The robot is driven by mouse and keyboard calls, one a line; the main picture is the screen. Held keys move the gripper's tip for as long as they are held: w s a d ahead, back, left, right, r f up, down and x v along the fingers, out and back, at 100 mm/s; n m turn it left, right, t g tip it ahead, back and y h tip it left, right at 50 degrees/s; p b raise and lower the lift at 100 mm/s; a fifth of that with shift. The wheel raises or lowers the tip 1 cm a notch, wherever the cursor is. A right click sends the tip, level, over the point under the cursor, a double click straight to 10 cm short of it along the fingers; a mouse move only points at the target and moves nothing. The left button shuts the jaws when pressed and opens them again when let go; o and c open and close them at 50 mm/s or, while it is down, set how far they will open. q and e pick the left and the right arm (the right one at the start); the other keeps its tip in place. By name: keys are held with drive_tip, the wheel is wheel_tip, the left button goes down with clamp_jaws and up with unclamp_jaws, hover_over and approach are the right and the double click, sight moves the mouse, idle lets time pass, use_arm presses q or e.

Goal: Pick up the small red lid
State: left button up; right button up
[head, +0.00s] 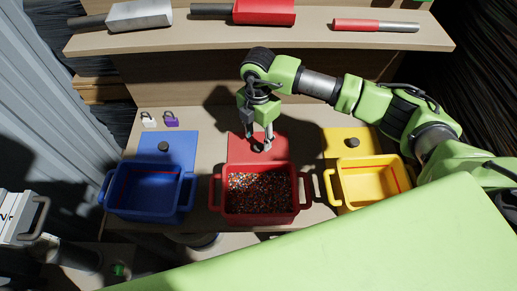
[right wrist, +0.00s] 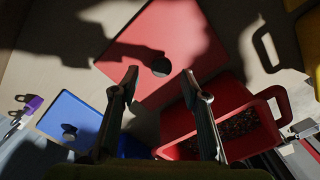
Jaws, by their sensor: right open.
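The small red lid (head: 279,150) lies flat on the table just behind the red bin (head: 262,218), which holds many small colourful bits. My right gripper (head: 259,146) hangs over the lid, pointing down, with its fingers apart. In the right wrist view the red lid (right wrist: 178,32) has a round dark knob (right wrist: 161,67), which shows between the two open fingertips (right wrist: 160,76). Nothing is in the fingers. I cannot tell the exact height of the fingertips above the lid. My left gripper is not in view.
A blue bin (head: 150,210) with its blue lid (head: 181,143) is at left; a yellow bin (head: 368,205) with its yellow lid (head: 338,134) is at right. Two small padlock-like items (head: 171,119) lie at back left. A shelf (head: 210,38) with scoops is behind.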

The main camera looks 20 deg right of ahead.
sight(259, 146)
drive_tip(key=f, duration=0.2)
drive_tip(key=f+p, duration=0.1)
drive_tip(key=shift+s+f, duration=0.2)
drive_tip(key=shift+f, duration=0.15)
drive_tip(key=shift+w+f, duration=0.1)
drive_tip(key=shift+f, duration=0.25)
clamp_jaws()
drive_tip(key=shift+r, duration=0.1)
